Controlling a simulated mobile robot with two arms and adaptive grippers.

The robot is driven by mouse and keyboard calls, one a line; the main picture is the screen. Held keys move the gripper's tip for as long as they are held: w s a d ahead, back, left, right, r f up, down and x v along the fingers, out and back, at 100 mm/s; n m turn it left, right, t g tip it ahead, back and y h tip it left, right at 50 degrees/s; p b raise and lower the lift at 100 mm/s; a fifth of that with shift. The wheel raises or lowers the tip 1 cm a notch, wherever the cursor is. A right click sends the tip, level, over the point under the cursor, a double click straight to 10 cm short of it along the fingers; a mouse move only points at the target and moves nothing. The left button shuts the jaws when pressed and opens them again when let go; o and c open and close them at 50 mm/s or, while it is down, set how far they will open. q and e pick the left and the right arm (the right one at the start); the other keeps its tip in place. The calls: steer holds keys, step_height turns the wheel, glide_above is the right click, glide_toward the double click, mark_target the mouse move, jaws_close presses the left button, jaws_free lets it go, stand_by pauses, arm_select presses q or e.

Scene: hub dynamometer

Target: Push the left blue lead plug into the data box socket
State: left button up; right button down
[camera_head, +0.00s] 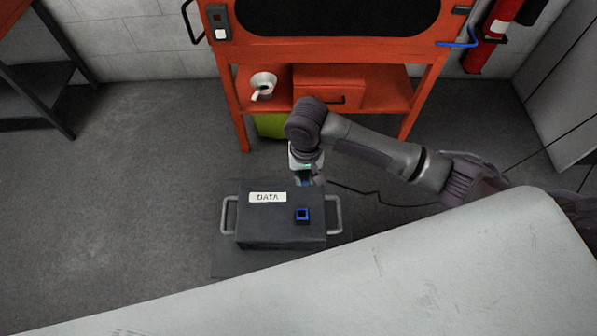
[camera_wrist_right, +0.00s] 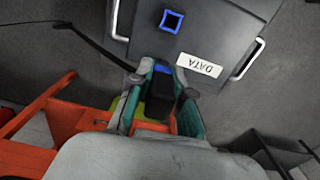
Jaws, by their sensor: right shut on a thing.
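The dark data box (camera_head: 262,228) stands low on the floor with a white DATA label and a handle at each end. Its blue-rimmed square socket (camera_head: 302,214) is on the top and looks empty; it also shows in the wrist view (camera_wrist_right: 172,21). My right gripper (camera_head: 307,180) is just beyond the socket, over the box's far edge. In the wrist view it (camera_wrist_right: 166,82) is shut on a dark plug (camera_wrist_right: 159,98) with a blue end. The plug is apart from the socket in that picture. My left gripper is not in view.
A dark cable (camera_head: 375,192) runs right from near the right gripper. A red workbench (camera_head: 330,52) stands behind, with a white roll (camera_head: 263,84) and a red box (camera_head: 330,88) on its lower shelf. A dark shelf (camera_head: 40,90) is at the left. The floor left of the box is clear.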

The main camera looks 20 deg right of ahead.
arm_select(q)
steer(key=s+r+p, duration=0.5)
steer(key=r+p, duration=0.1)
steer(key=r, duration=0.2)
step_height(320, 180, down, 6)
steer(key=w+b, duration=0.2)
steer(key=b, duration=0.4)
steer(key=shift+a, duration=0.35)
arm_select(e)
steer(key=s+f, duration=0.1)
steer(key=f, duration=0.2)
steer(key=s+a+f, duration=0.1)
steer(key=f, duration=0.2)
steer(key=s+f, duration=0.2)
steer(key=f, duration=0.1)
steer(key=shift+a+f, duration=0.15)
steer(key=shift+a, duration=0.25)
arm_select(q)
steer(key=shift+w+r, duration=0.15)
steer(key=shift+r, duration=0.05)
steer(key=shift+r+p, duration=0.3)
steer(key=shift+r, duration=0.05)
arm_select(e)
steer(key=shift+f, duration=0.1)
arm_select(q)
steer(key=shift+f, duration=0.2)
arm_select(e)
steer(key=shift+f, duration=0.55)
